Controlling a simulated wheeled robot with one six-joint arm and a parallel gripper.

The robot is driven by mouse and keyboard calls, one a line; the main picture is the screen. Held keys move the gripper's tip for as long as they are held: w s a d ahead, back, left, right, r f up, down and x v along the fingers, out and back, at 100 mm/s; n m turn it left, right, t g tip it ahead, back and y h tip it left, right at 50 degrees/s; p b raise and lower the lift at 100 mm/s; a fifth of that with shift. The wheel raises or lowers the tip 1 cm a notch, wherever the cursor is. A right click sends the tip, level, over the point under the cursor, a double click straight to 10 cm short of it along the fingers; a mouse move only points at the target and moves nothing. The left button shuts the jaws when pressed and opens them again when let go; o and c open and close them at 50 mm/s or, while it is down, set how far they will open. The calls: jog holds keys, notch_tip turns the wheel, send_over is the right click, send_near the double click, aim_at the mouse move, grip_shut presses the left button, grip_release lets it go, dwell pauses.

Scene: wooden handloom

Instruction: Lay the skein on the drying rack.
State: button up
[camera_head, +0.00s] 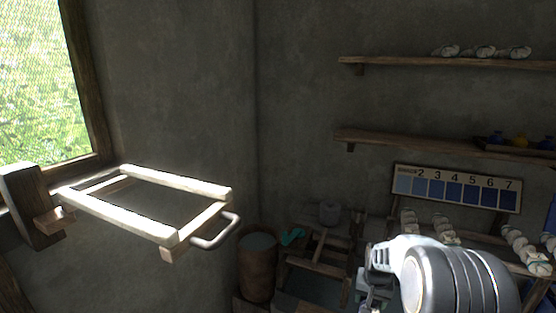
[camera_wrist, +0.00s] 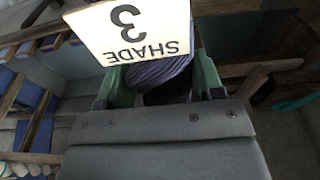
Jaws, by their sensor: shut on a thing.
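A white tag (camera_wrist: 130,32) reading "SHADE 3" covers part of the skein. In the head view my gripper (camera_head: 375,276) is low at the right, well apart from the rack; the skein is hidden there.
A shade card (camera_head: 455,188) numbered in blues stands at the right above pale skeins (camera_head: 440,228). Two wall shelves (camera_head: 420,63) hang above. A wooden barrel (camera_head: 257,265) and low wooden stand (camera_head: 320,250) fill the corner. Air between rack and gripper looks clear.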

jog(key=s+a+f+n, duration=0.4)
jog(key=a+f, duration=0.6)
jog(key=f, duration=0.2)
jog(key=shift+f+y, duration=0.25)
jog(key=shift+y, duration=0.05)
jog(key=shift+s+a, duration=0.1)
jog(key=shift+a, duration=0.05)
